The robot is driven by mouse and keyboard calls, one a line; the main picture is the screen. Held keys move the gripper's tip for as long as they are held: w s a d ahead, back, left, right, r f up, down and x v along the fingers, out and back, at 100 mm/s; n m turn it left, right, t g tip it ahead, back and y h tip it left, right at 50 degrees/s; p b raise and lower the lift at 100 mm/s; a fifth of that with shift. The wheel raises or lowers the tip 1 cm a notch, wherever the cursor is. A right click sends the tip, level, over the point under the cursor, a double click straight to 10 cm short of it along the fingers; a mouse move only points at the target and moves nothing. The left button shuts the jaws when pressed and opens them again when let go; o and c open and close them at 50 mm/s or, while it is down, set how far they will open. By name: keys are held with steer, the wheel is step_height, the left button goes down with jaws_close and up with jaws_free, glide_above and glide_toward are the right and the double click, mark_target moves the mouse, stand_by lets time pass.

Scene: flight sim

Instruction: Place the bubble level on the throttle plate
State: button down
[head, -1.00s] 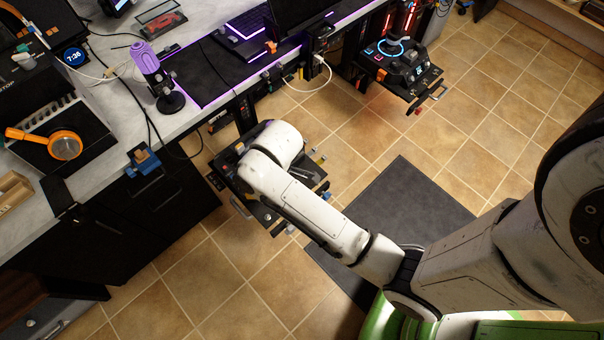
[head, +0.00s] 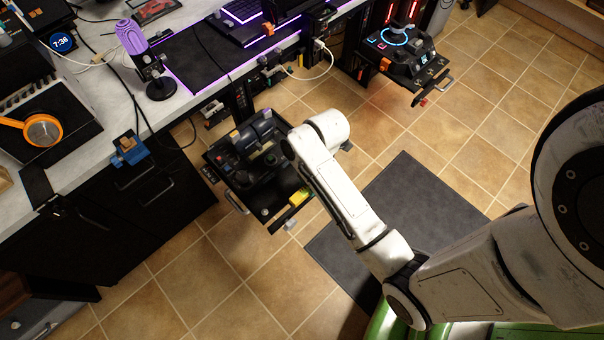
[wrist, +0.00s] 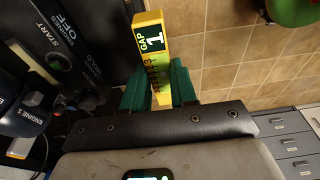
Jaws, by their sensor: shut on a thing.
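In the wrist view my gripper (wrist: 158,86) has green fingers shut on the sides of a yellow bar marked "GAP 1", which I take as the bubble level (wrist: 150,24). Its far end sticks out beyond the fingers. Engine switches and a dark panel (wrist: 55,25) lie to its left. In the head view the throttle plate (head: 270,222) is a dark tray with throttle controls, below the desk edge. A yellow patch (head: 298,197), seemingly the level, shows at its right side beside my arm. My arm hides the gripper there. I cannot tell whether the level touches the plate.
The desk (head: 110,98) with a purple microphone (head: 133,38) stands at upper left. A second control plate with a blue-lit ring (head: 394,37) is at upper right. A grey floor mat (head: 415,205) and tiled floor lie to the right of the throttle plate.

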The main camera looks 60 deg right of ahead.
steer(key=w+d+f, duration=0.1)
steer(key=f, duration=0.1)
steer(key=w+d+f+b, duration=0.1)
steer(key=w+d+f, duration=0.3)
steer(key=shift+w+d+f+b, duration=0.4)
steer(key=shift+d+f, duration=0.1)
steer(key=shift+f, duration=1.75)
steer(key=shift+f+b, duration=0.1)
steer(key=shift+b, duration=0.25)
steer(key=c, duration=0.9)
jaws_free()
